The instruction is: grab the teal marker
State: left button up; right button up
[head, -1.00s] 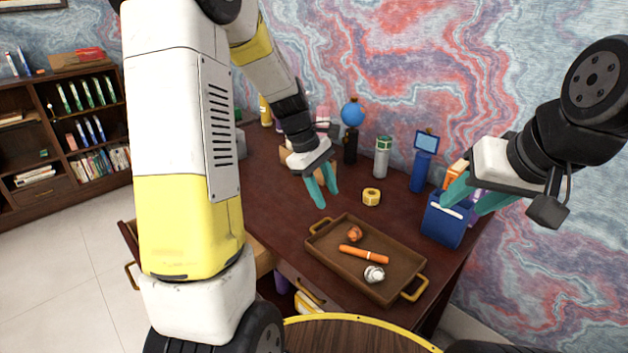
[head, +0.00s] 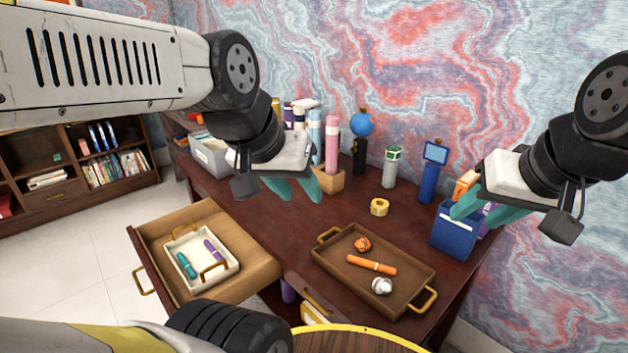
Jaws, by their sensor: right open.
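The teal marker (head: 186,265) lies in a small white tray (head: 233,266) inside the open desk drawer (head: 262,268), at the lower left. A purple marker (head: 213,250) lies in the same tray, to its right. My left gripper (head: 303,197) is above the desk, up and to the right of the drawer, apart from the teal marker. Its teal fingers are spread with nothing visible between them.
A brown tray (head: 330,262) on the desk holds an orange marker (head: 371,265), a crumpled orange piece and a crumpled silver piece. Pen holders and a globe (head: 362,124) stand at the back.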

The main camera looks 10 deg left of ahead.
aim_at(190, 271)
jog(key=j+u, duration=0.3)
jog(key=u, duration=0.15)
jog(key=i+j+u, duration=0.15)
jog(key=u, duration=0.3)
jog(key=i+j+u, duration=0.1)
jog(key=j+u, duration=0.35)
jog(key=i+j+u, duration=0.1)
jog(key=u, duration=0.35)
jog(key=i+l, duration=0.05)
